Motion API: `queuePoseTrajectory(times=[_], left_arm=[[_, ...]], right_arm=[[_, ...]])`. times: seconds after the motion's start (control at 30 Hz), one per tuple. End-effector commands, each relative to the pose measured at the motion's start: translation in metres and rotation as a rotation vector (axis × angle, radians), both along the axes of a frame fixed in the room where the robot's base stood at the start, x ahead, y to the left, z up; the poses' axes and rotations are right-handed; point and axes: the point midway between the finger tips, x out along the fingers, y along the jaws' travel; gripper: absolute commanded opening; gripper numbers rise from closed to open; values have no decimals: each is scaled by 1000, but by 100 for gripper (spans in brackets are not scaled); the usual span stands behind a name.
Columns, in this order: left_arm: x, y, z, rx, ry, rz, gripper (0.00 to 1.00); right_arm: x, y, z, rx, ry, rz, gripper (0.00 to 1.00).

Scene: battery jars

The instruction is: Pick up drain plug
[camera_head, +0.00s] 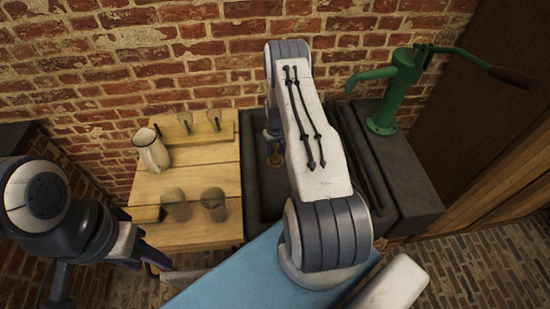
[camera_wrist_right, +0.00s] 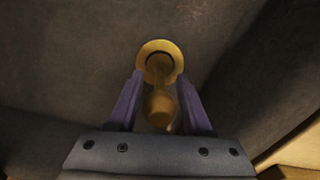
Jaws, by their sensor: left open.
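The brass drain plug (camera_wrist_right: 160,108) shows in the right wrist view, with a round brass ring (camera_wrist_right: 160,48) just beyond it. In the head view a small bit of brass (camera_head: 276,158) shows in the dark sink, beside my right arm. My right gripper (camera_wrist_right: 160,88) has its purple fingers on both sides of the plug; a narrow gap shows on each side, so it looks open around it. In the head view my right arm hides most of this gripper. My left gripper (camera_head: 150,260) is open and empty, low by the wooden table's front left corner.
The dark stone sink (camera_head: 255,200) lies under my right arm, with a green hand pump (camera_head: 388,90) at its right. The wooden table (camera_head: 205,160) at left holds a white jug (camera_head: 152,150) and several glass jars. A brick wall stands close behind.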

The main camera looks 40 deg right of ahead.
Motion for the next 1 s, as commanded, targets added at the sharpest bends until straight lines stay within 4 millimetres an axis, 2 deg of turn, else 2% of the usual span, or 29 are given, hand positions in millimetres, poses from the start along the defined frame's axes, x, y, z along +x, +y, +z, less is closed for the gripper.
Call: queuePoseTrajectory(times=[0.03,0.1,1.0], left_arm=[[0,0,0,0,0,0,50],[0,0,0,0,0,0,50],[0,0,0,0,0,0,50]], right_arm=[[0,0,0,0,0,0,25],[0,0,0,0,0,0,0],[0,0,1,0,0,0,0]])
